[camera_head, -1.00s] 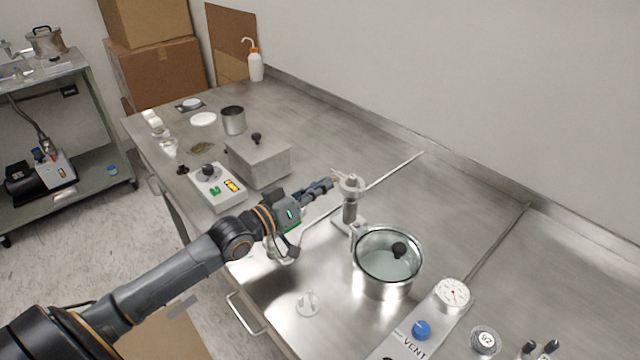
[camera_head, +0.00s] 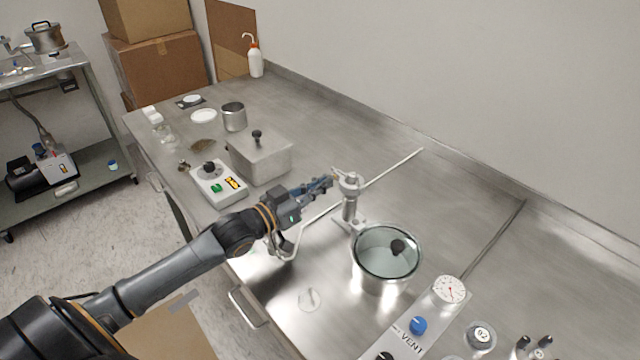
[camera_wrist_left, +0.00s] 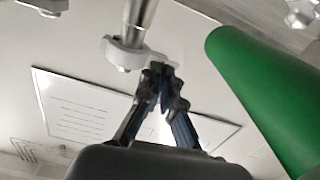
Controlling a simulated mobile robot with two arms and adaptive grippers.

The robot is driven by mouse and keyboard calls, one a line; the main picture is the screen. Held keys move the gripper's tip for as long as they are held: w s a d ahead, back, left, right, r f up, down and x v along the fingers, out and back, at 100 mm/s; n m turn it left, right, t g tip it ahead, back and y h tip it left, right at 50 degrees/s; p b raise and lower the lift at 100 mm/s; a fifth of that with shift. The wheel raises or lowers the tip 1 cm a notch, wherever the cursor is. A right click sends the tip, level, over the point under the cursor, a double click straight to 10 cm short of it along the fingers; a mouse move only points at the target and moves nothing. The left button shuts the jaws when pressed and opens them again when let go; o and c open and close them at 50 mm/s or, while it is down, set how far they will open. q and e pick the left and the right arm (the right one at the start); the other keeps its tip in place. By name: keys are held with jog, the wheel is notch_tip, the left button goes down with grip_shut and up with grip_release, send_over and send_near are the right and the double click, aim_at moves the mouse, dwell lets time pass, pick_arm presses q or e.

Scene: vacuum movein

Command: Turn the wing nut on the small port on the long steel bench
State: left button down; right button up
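The small port (camera_head: 349,208) is an upright steel post on the long steel bench (camera_head: 330,115), with a clamp ring (camera_head: 348,181) around its top. In the left wrist view the pale clamp (camera_wrist_left: 128,52) wraps the steel tube, with a bolt end showing below its left side. My left gripper (camera_head: 331,181) reaches the left side of the clamp. In the left wrist view its fingertips (camera_wrist_left: 161,75) are drawn close together at the clamp's right end. They hide the wing nut, which seems to be between them. My right gripper is not in view.
A steel pot with a glass lid (camera_head: 386,255) stands close right of the port. A VENT panel (camera_head: 410,340) with a gauge is in front. A control box (camera_head: 217,185) and steel box (camera_head: 260,158) stand left. A green cylinder (camera_wrist_left: 265,95) fills the wrist view's right side.

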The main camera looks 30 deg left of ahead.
pick_arm(q)
jog(key=c, duration=1.7)
grip_release()
jog(key=shift+w, duration=0.1)
notch_tip(320, 180, up, 10)
